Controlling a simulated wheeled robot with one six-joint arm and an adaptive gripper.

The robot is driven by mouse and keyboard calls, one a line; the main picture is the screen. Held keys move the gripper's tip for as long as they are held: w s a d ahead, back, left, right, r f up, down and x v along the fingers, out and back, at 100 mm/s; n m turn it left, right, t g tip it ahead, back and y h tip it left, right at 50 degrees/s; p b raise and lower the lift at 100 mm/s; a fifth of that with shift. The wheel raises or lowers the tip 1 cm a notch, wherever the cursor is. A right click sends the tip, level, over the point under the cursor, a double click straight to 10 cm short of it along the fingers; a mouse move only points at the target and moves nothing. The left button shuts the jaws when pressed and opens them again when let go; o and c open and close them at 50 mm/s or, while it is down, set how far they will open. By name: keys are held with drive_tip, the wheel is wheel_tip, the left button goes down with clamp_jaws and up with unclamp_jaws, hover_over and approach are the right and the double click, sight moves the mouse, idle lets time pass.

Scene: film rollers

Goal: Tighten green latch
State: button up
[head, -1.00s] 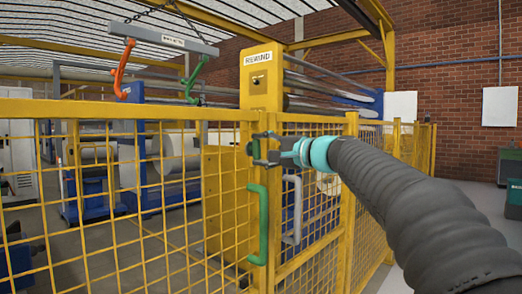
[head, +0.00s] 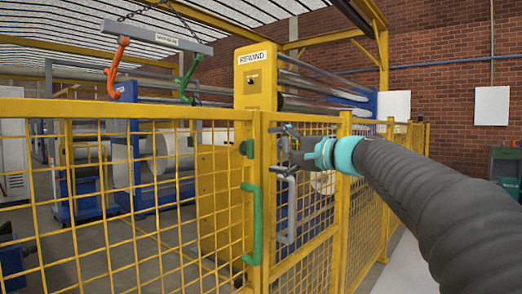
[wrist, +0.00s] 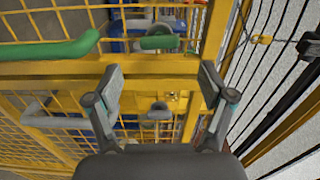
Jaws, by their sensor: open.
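The green latch (head: 247,148) is a small green piece on the yellow gate post, above a long green handle (head: 252,222). In the wrist view the latch (wrist: 160,42) lies beyond the fingertips, near the top middle, with the green handle (wrist: 50,47) to its left. My gripper (head: 277,150) is open and empty, just right of the latch in the head view. In the wrist view its two fingers (wrist: 162,82) are spread wide over the yellow gate frame. No contact with the latch shows.
A grey handle (head: 289,210) is on the adjoining yellow mesh panel (head: 310,250), close to my gripper. The yellow REWIND post (head: 255,85) and rollers stand behind the fence. An orange hook (head: 115,68) and a green hook (head: 187,80) hang from a bar.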

drive_tip(key=v, duration=0.5)
drive_tip(key=shift+s+d, duration=0.15)
drive_tip(key=s+d+f+g+h, duration=0.2)
drive_tip(key=f+h, duration=0.1)
drive_tip(key=f, duration=0.7)
drive_tip(key=s+d+f+g+h, duration=0.15)
drive_tip(key=f+h, duration=0.25)
drive_tip(key=f, duration=0.7)
drive_tip(key=s+d+f+n+h, duration=0.2)
drive_tip(key=s+f, duration=0.4)
drive_tip(key=s, duration=0.3)
drive_tip(key=s+d+f+n+g+h, duration=0.1)
drive_tip(key=s+f+n+h, duration=0.1)
drive_tip(key=s+f, duration=0.4)
drive_tip(key=s+d+f+n+g+h, duration=0.1)
drive_tip(key=s+f, duration=0.4)
drive_tip(key=s, duration=0.7)
drive_tip(key=shift+d+f+n+h, duration=0.4)
drive_tip(key=shift+d+n+h, duration=0.45)
drive_tip(key=shift+n+h, duration=0.2)
